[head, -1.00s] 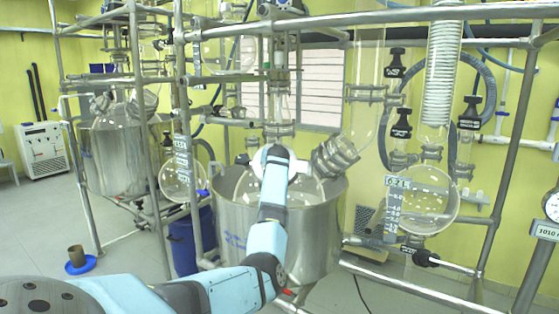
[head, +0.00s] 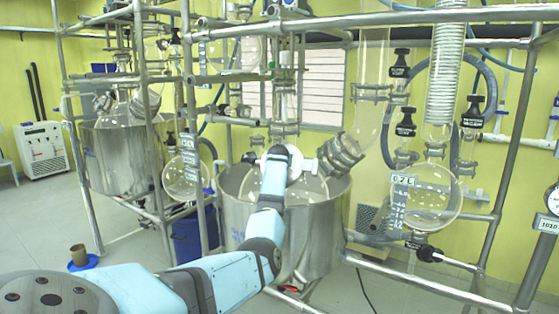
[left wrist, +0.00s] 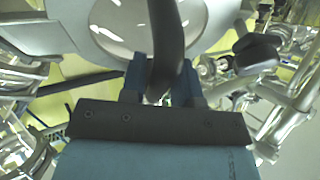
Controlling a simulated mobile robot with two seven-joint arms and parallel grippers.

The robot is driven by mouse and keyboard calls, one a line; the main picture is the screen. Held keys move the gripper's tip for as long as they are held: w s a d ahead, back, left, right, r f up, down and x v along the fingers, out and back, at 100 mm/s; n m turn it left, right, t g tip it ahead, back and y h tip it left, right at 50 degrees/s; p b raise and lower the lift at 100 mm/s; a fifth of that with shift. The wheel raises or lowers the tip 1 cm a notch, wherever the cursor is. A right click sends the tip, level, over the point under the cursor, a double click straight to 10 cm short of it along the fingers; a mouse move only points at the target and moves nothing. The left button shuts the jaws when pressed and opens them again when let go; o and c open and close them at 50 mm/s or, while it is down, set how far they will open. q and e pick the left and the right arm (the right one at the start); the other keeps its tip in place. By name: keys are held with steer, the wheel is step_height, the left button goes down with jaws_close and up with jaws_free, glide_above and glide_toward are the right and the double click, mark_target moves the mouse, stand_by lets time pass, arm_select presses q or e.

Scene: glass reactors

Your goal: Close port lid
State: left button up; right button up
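My left arm reaches from the lower left to the steel-jacketed reactor (head: 295,240), its wrist over the glass top in the head view. There the wrist hides the left gripper and whatever is at its fingers. In the left wrist view my left gripper (left wrist: 160,82) has its two blue fingers either side of a dark curved bar (left wrist: 166,35). Whether they press on it I cannot tell. A grey ring around a pale, glossy round area (left wrist: 118,35) lies beyond the fingers. I cannot make out for sure which part is the port lid. My right gripper is not in view.
Metal frame pipes (head: 400,17) cross above and beside the reactor. A round glass flask (head: 433,197) and glass columns stand to the right. A second reactor (head: 120,155) stands at the left. A dark knob (left wrist: 255,52) is close on the right in the left wrist view.

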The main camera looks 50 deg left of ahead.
arm_select(q)
steer(key=shift+o, duration=1)
steer(key=shift+d, duration=0.1)
steer(key=shift+s+d+r, duration=0.1)
steer(key=shift+s+d, duration=0.15)
steer(key=b+v, duration=0.2)
steer(key=v, duration=1.1)
steer(key=shift+b, duration=0.4)
